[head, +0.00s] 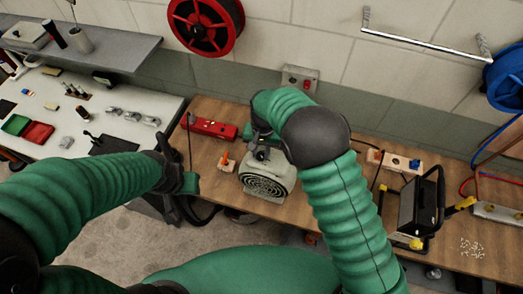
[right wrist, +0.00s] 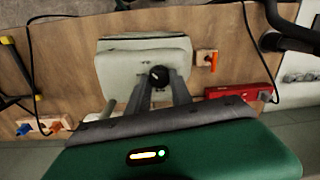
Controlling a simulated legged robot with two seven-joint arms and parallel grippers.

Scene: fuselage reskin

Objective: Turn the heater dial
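The heater (head: 265,183) is a pale grey box with a round black grille, standing on the wooden bench. In the right wrist view, the heater's pale top (right wrist: 120,62) carries a black round dial (right wrist: 158,76) with a light mark. My right gripper (right wrist: 160,82) reaches over the heater, its two grey fingers apart with the dial between their tips. I cannot tell whether they touch it. In the head view, my right gripper (head: 262,143) is partly hidden by its arm. My left gripper (head: 183,172) is left of the heater, its fingers unclear.
A red tool (head: 208,127) and a small orange-handled item (head: 226,162) lie left of the heater on the wooden bench (head: 213,180). A black and yellow work lamp (head: 420,212) and a power strip (head: 394,162) are to the right. A wall box (head: 300,79) is behind.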

